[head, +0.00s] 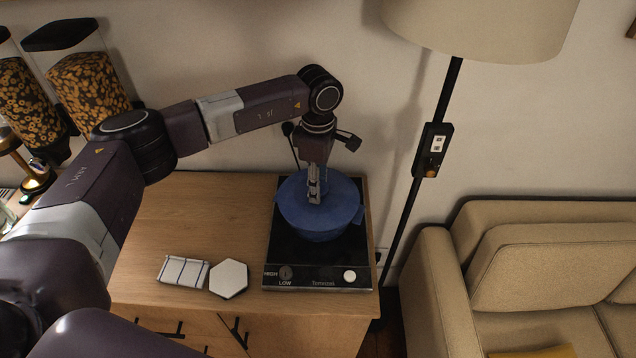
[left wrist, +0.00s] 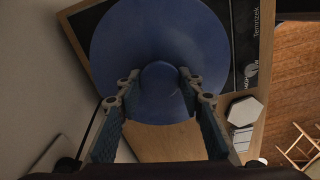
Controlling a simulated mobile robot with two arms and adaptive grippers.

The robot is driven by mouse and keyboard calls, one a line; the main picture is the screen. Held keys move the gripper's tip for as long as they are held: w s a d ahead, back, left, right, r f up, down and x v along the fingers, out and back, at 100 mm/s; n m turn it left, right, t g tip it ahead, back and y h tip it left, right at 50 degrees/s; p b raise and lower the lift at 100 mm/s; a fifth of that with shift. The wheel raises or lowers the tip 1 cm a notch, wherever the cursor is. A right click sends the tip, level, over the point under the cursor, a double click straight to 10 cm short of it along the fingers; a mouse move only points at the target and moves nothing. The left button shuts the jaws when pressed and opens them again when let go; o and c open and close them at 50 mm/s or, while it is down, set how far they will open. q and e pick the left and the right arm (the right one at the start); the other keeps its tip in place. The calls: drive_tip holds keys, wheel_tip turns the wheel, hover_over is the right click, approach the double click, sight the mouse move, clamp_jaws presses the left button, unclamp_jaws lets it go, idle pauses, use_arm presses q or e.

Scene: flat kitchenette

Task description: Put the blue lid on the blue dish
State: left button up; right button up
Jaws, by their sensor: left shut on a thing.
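The blue lid (head: 296,205) is a round disc with a central knob, over the blue dish (head: 322,237) on the black hot plate. My left gripper (head: 314,196) points down at the lid's middle and is shut on its knob. In the left wrist view the lid (left wrist: 150,30) fills the upper middle, and my fingers (left wrist: 160,82) stand on either side of the knob. Only the dish's lower wall and right edge show under the lid. I cannot tell whether the lid rests on the rim or hangs just above it. My right gripper is not in view.
The hot plate (head: 318,278) sits at the right end of the wooden counter (head: 190,215). A white hexagonal tile (head: 229,279) and a striped white piece (head: 183,271) lie to its left. A floor lamp (head: 434,140) stands to the right, by a beige sofa (head: 530,250).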

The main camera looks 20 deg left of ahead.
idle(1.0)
use_arm(q)
drive_tip(key=shift+f+b, duration=0.35)
drive_tip(key=shift+b, duration=0.3)
drive_tip(key=o, duration=1.5)
drive_tip(key=shift+s, duration=0.1)
